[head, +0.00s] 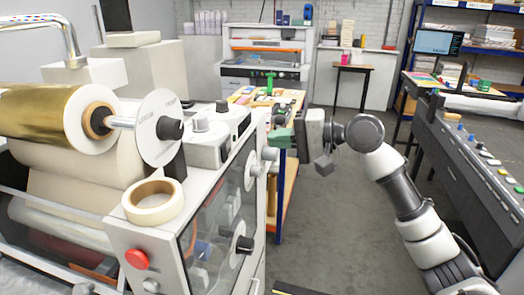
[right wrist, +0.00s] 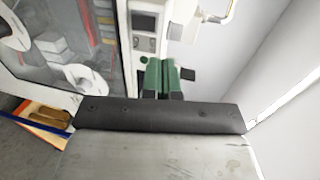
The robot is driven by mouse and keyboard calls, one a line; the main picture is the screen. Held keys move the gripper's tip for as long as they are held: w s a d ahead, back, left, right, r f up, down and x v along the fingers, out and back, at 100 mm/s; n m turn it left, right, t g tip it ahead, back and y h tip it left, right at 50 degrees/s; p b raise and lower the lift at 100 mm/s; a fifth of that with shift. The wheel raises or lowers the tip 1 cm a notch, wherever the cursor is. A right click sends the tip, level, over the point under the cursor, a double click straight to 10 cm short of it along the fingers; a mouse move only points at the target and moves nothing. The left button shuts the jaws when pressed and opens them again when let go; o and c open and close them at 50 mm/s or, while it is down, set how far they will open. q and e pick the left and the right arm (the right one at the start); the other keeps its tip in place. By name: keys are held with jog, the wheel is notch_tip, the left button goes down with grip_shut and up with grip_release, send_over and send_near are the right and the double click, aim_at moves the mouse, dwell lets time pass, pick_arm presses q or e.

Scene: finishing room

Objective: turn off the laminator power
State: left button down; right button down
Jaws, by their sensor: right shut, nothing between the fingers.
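The laminator (head: 120,235) fills the left of the head view. It carries a gold foil roll (head: 45,112), a white disc on the roll shaft, and a red button (head: 137,259) on its front corner. My right gripper (head: 284,138) is beside the laminator's right side, its green fingers pointing at the machine. In the right wrist view its green fingers (right wrist: 160,76) are together and empty, in front of a pale end panel with a small dark screen (right wrist: 145,21). I cannot tell whether they touch it. A power switch is not clearly identifiable. My left gripper is not in view.
A tape roll (head: 153,201) lies on the laminator's top corner. A cluttered work table (head: 291,96) stands just beyond my right gripper. A long grey machine with coloured buttons (head: 455,160) stands at right. The grey floor (head: 335,240) between is open.

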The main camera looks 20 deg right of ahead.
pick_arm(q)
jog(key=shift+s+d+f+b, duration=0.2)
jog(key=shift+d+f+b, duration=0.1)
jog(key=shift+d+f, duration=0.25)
pick_arm(e)
jog(key=v, duration=0.3)
jog(key=shift+s+d+r, duration=0.15)
jog(key=shift+r, duration=0.25)
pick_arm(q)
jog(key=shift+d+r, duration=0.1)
pick_arm(e)
jog(key=shift+d, duration=0.1)
